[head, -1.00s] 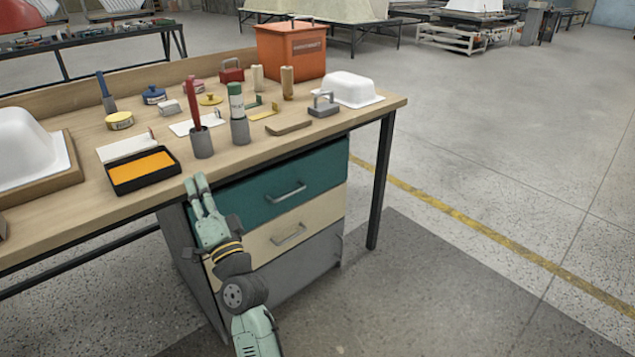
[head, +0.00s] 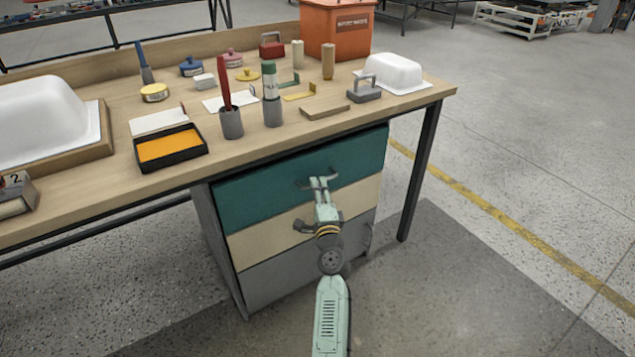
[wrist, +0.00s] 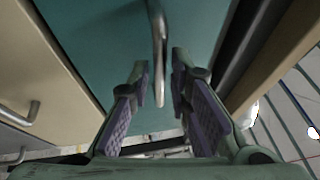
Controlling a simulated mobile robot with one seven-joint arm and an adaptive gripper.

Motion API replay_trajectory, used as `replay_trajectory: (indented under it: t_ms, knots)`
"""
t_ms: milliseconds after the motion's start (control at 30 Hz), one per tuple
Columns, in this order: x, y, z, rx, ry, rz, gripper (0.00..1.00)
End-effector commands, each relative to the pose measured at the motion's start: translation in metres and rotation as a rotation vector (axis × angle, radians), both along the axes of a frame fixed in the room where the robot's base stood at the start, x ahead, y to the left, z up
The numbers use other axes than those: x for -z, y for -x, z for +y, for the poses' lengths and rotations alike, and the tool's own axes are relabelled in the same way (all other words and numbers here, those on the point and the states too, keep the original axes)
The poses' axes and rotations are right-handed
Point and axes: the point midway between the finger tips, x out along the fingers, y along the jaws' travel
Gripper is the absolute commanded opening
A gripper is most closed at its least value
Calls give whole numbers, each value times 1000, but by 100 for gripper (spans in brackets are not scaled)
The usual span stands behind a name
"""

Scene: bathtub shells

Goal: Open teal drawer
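The teal drawer (head: 250,196) is the top one of three under the workbench, and its front looks flush with the cabinet. Its grey bar handle (head: 332,174) is partly hidden behind my gripper (head: 319,183). In the wrist view the teal front (wrist: 110,35) fills the upper middle. The handle (wrist: 158,50) runs down between the two purple-padded fingers of my gripper (wrist: 161,85). The fingers are apart, with a gap on each side of the handle, and hold nothing.
The cream drawer (head: 262,239) and a grey drawer (head: 275,275) lie below. The bench top (head: 330,135) overhangs the drawers and carries cups, a black tray (head: 170,148) and an orange bin (head: 337,30). A table leg (head: 420,175) stands right of the drawers. The floor in front is clear.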

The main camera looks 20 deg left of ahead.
Motion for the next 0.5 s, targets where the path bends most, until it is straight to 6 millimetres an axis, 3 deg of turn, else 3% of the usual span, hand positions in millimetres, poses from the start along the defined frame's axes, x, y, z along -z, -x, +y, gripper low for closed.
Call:
replay_trajectory:
  t_ms: [200,500]
  knots:
    - [-4,-18,10,0,0,-1,18]
    - [-4,-20,11,0,0,0,18]
